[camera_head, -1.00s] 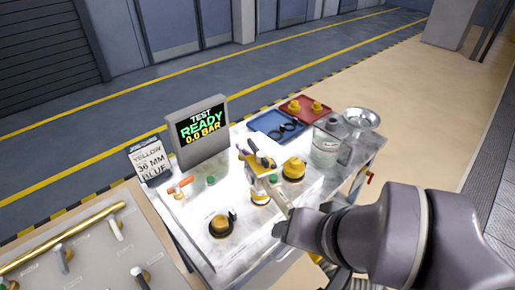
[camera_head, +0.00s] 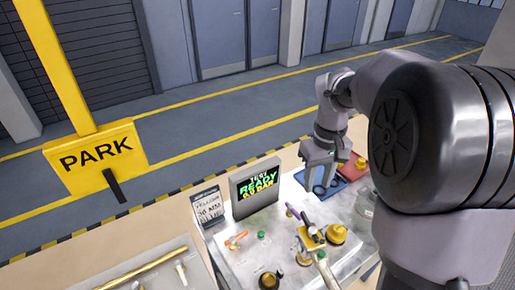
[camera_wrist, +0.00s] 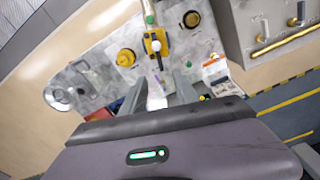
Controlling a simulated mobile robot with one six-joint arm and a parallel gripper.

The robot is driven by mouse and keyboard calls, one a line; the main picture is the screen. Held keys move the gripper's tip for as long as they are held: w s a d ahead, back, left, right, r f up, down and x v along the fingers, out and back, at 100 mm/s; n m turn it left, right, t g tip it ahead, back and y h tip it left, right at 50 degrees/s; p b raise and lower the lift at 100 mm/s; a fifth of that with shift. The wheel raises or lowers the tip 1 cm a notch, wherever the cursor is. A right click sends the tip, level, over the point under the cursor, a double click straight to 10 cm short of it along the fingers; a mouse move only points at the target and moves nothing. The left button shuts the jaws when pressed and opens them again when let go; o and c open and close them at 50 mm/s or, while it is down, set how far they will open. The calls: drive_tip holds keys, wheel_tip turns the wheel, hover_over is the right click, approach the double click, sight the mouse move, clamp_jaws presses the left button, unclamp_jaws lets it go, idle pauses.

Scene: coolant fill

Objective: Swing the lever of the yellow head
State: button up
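The yellow head (camera_head: 311,238) stands on the light work table, with a purple-and-dark piece (camera_head: 293,212) sticking out at its upper left and a pale bar (camera_head: 326,270) running toward the front. Which of these is its lever I cannot tell. In the wrist view the yellow head (camera_wrist: 155,42) is beyond my fingertips, with a white ball and a dark rod on it. My gripper (camera_head: 320,178) hangs fingers down in front of the blue tray, behind the head and apart from it. In the wrist view my gripper (camera_wrist: 160,80) has its fingers spread, with nothing clearly held between them.
A display (camera_head: 257,188) reading READY and a small sign card (camera_head: 208,207) stand at the table's left. The blue tray (camera_head: 327,190) and red tray (camera_head: 357,168) lie at the back. A round yellow fitting (camera_head: 336,234) sits right of the head. A yellow PARK sign (camera_head: 95,158) stands left.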

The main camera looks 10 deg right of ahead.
sight(310, 225)
drive_tip(key=f+b, duration=0.1)
drive_tip(key=f, duration=0.5)
drive_tip(key=f+b, duration=0.1)
drive_tip(key=f, duration=0.5)
drive_tip(key=f+b, duration=0.2)
drive_tip(key=f, duration=0.3)
drive_tip(key=shift+s+d+f, duration=0.25)
drive_tip(key=shift+f, duration=0.15)
drive_tip(key=shift+w, duration=0.1)
clamp_jaws()
drive_tip(key=shift+s+f, duration=0.1)
drive_tip(key=shift+s, duration=0.1)
